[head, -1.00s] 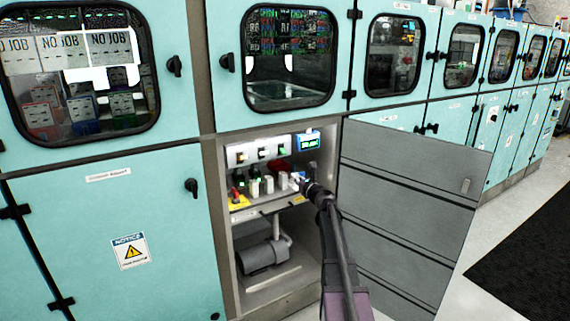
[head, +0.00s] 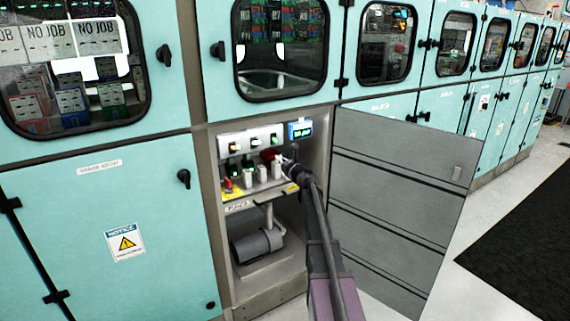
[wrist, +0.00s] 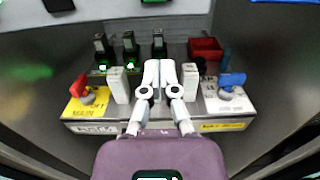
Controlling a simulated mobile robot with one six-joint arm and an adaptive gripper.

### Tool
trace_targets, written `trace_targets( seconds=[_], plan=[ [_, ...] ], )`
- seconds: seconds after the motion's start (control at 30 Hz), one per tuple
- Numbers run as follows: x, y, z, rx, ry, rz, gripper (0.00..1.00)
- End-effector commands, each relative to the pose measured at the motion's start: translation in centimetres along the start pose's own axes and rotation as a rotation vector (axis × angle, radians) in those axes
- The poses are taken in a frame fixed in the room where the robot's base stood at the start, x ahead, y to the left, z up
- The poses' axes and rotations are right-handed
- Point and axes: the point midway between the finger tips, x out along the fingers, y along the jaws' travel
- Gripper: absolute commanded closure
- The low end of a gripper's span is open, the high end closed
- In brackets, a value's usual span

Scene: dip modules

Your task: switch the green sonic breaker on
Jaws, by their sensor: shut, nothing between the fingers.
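The open cabinet compartment holds a panel with several small switches (head: 250,143), one of them green (head: 273,139). I cannot read which one is the sonic breaker. In the wrist view, black upright units stand in a row: a left one (wrist: 103,48) and a middle one (wrist: 130,47) with green lights at their feet, and a right one (wrist: 159,43). White blocks stand in front, one on the left (wrist: 120,86) and one on the right (wrist: 190,81). My gripper (wrist: 159,68) is shut and empty between these blocks; it also shows at the compartment's right (head: 283,160).
A red handle (wrist: 77,86) is on a yellow plate at left, and a blue handle (wrist: 231,79) is at right. A red bin (wrist: 206,48) stands behind. The grey door (head: 395,200) hangs open at right. A motor (head: 257,244) sits below.

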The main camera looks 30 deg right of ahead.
Motion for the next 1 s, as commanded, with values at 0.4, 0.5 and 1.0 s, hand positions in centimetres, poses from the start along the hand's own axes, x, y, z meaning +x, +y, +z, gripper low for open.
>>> trace_targets(
  seconds=[0.4, 0.5, 1.0],
  plan=[
    [2.9, 0.1, 2.0, 0.000, 0.000, 0.001, 1.00],
    [2.6, 0.1, 2.6, 0.000, 0.000, 0.001, 1.00],
    [2.1, 0.1, 3.8, 0.000, 0.000, 0.001, 1.00]
  ],
)
